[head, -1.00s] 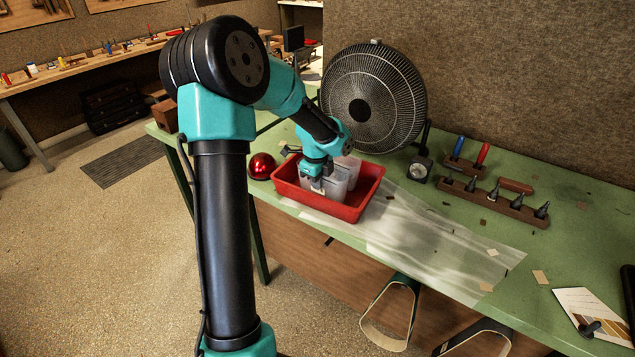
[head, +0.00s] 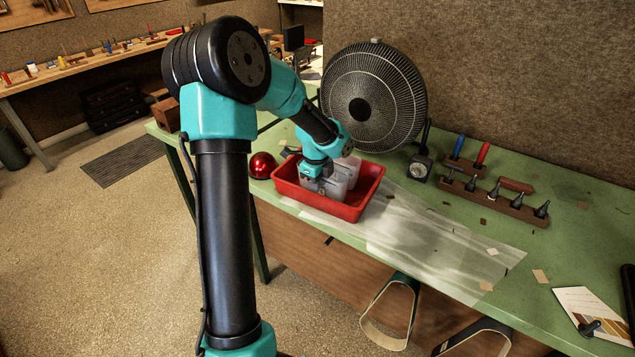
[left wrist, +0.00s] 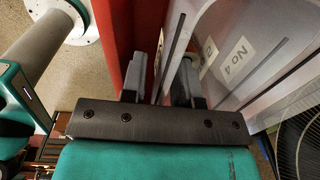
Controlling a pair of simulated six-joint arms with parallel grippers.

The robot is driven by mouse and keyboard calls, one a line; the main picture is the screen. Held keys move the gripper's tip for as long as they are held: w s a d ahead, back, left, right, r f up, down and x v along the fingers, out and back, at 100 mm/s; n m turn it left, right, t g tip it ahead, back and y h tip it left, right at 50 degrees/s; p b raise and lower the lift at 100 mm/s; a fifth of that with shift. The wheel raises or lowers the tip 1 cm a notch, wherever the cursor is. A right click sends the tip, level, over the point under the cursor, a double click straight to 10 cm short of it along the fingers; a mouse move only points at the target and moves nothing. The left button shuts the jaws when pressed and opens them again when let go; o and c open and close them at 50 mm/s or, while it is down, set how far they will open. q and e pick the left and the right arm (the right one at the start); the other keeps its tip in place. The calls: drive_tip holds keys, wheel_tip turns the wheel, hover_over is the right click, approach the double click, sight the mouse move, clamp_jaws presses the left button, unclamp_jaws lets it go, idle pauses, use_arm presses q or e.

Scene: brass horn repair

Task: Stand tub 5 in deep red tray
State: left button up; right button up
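The deep red tray (head: 352,211) sits on the green bench, with translucent tubs (head: 335,187) standing in it. My left gripper (head: 309,180) points down inside the tray at its left end, beside the front tub. A tub labelled "No 4" (left wrist: 236,58) is just right of the fingers. I cannot make out a number 5. My right gripper is not in view.
A small dial gauge (head: 420,169) and a wooden tool rack (head: 497,203) are to the right. A clear sheet (head: 440,245) covers the bench front.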

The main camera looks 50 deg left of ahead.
use_arm(q)
wheel_tip(320, 180, up, 12)
drive_tip(key=shift+s+r, duration=0.15)
drive_tip(key=shift+s, duration=0.15)
drive_tip(key=shift+d, duration=0.15)
idle(0.7)
